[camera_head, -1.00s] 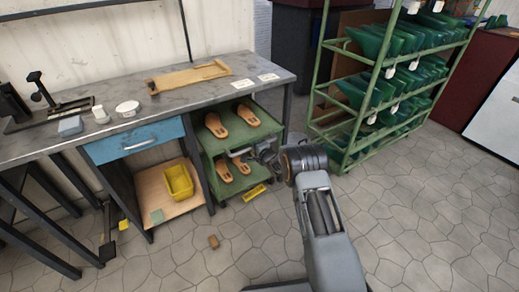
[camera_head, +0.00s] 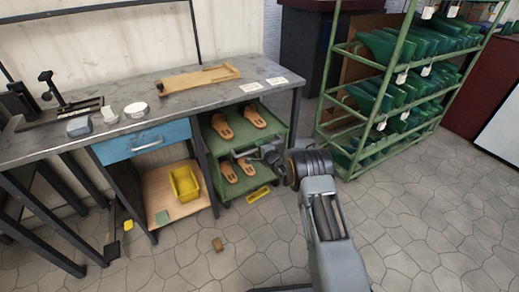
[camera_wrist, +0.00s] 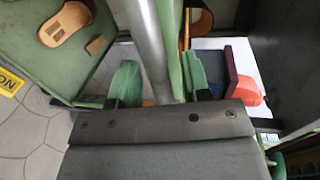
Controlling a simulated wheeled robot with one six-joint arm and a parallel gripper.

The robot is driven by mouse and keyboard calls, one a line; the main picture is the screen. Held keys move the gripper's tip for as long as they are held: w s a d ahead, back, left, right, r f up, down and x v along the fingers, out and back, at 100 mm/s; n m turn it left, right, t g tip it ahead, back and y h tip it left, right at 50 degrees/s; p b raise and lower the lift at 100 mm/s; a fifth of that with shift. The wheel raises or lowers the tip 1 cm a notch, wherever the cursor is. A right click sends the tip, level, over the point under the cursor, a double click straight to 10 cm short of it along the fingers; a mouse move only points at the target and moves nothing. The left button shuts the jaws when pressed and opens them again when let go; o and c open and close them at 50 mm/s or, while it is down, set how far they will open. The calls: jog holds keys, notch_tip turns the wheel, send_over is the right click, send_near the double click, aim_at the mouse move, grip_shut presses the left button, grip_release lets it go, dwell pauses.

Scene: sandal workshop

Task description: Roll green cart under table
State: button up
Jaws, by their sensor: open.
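The green cart (camera_head: 274,130) stands upright on the floor, partly beneath the right end of the grey-topped table (camera_head: 190,92). Its two shelves each hold a pair of tan sandals. My gripper (camera_head: 262,154) is at the cart's near right side, small and partly merged with it in the head view. In the wrist view, my gripper (camera_wrist: 160,82) is open, with a silver bar (camera_wrist: 150,45) and a green post running between its green-tipped fingers. The cart's shelf (camera_wrist: 35,65) with one sandal shows at upper left. I cannot tell whether the fingers touch the bar.
A green rack (camera_head: 378,90) of dark green pieces stands to the right of the table. A yellow floor label (camera_head: 258,193) lies by the cart. A small brown block (camera_head: 218,244) lies on the open stone floor in front. A yellow bin (camera_head: 185,183) sits beneath the drawer.

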jog(key=p+v, duration=0.4)
jog(key=v, duration=1)
jog(key=s+d+r+n+g+h+p, duration=0.1)
jog(key=s+d+r+n+h+p, duration=0.15)
jog(key=r+p, duration=0.6)
jog(key=s+d+r+n+g+h+p, duration=0.1)
jog(key=s+r+n+g+h+p, duration=0.15)
jog(key=r, duration=1.15)
jog(key=s+d+r+n+g+h+p, duration=0.15)
jog(key=s+r+p, duration=0.25)
jog(key=r+p, duration=0.55)
jog(key=s+r+n+g+p, duration=0.3)
jog(key=s+r, duration=0.6)
jog(key=s, duration=0.3)
jog(key=s+a+r+n+g+p, duration=0.1)
jog(key=s+r+n+p, duration=0.3)
jog(key=s+r, duration=0.6)
jog(key=shift+s+r+g+p, duration=0.25)
jog(key=shift+s+g+p, duration=0.7)
jog(key=shift+p, duration=0.3)
